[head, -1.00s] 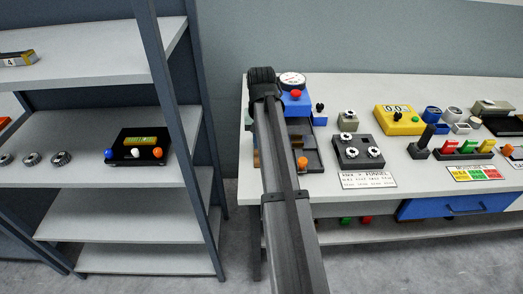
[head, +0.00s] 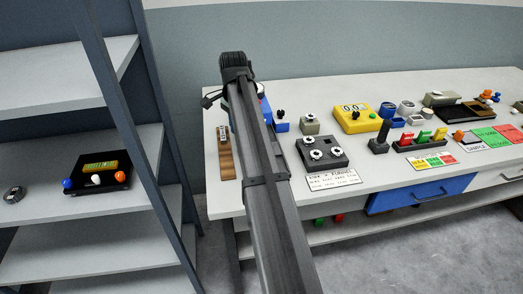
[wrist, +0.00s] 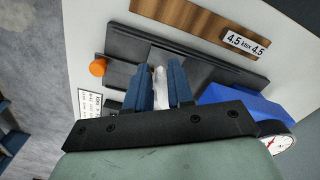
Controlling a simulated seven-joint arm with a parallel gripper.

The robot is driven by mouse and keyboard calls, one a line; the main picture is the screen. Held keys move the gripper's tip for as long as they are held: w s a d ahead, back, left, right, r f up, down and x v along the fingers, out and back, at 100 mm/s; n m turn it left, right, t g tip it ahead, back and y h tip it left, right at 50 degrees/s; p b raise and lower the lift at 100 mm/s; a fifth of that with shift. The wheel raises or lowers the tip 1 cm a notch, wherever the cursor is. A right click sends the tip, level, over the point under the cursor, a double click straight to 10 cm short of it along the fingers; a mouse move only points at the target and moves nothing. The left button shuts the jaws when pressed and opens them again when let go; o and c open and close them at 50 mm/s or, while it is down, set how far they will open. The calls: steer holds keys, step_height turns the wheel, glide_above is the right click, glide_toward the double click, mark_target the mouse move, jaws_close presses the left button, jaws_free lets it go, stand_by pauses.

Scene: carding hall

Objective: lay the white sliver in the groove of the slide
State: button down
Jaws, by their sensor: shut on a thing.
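In the wrist view, my gripper (wrist: 163,85) has its blue fingers closed around the white sliver (wrist: 160,80), which shows as a narrow pale strip between them. The fingers point at the dark grey slide (wrist: 215,69), a long block with a raised edge and an orange knob (wrist: 97,67) at its left end. The sliver's tip overlaps the slide in this view; I cannot tell whether it touches the slide or lies in the groove. In the head view, my arm hides the slide, the sliver and my fingers.
A wooden strip (wrist: 186,18) with a "4.5 ktex 4.5" label lies beside the slide. A blue block (wrist: 240,100) and a dial (wrist: 280,144) are close to my gripper's right. A dark box with round knobs (head: 322,152) and a yellow meter (head: 358,119) stand farther right.

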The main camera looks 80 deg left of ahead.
steer(key=m, duration=0.2)
steer(key=w+a+m, duration=0.1)
steer(key=m, duration=0.1)
steer(key=w+a+r+m, duration=0.1)
steer(key=shift+w+a+m, duration=0.15)
steer(key=shift+w+m, duration=0.05)
steer(key=shift+m, duration=0.2)
steer(key=shift+f, duration=5)
steer(key=shift+f, duration=0.15)
steer(key=c, duration=1)
jaws_free()
step_height(320, 180, up, 12)
steer(key=shift+r, duration=0.15)
